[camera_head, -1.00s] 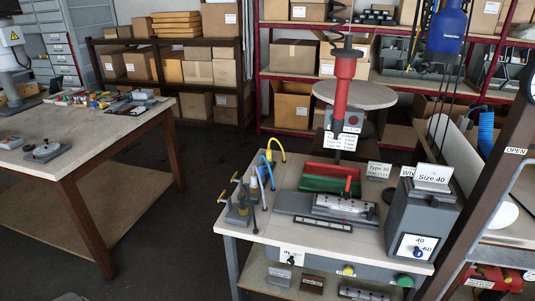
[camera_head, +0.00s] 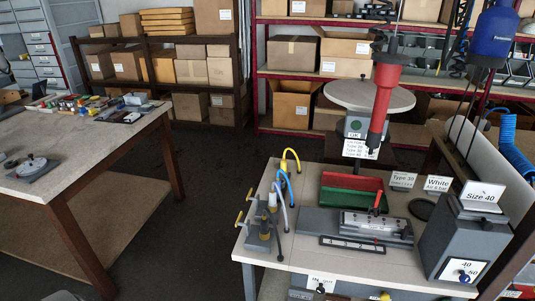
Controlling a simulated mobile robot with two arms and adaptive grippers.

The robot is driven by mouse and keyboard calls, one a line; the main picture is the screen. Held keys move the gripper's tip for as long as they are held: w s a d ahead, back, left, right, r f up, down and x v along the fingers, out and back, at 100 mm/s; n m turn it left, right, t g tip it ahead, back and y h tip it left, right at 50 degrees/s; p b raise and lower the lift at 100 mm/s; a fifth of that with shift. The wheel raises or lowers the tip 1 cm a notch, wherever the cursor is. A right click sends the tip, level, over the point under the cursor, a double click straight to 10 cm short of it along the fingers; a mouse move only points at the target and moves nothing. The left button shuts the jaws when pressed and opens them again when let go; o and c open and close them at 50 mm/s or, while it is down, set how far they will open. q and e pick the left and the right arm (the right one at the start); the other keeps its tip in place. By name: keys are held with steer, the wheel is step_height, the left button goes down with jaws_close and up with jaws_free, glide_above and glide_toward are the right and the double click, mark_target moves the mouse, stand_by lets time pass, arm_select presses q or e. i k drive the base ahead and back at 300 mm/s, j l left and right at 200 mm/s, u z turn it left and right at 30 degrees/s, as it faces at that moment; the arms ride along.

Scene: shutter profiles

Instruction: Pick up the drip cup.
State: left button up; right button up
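I cannot pick out the drip cup with certainty. A dark, round, flat shape (camera_head: 423,209) lies on the workbench (camera_head: 262,222) behind the grey Size 40 box; I cannot tell whether it is a cup, a ring or a hole.
A metal fixture (camera_head: 376,225) and a red-and-green tray (camera_head: 350,194) stand on the workbench. A red hanging tool (camera_head: 383,100) is above them. The grey Size 40 box (camera_head: 460,240) fills the right side. A side table (camera_head: 95,150) is left; dark floor (camera_head: 205,200) lies between.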

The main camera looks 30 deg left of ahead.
mark_target(278, 156)
steer(key=j+z, duration=0.15)
steer(key=j, duration=1.25)
steer(key=j+z, duration=0.15)
steer(key=j, duration=1.2)
steer(key=k, duration=0.05)
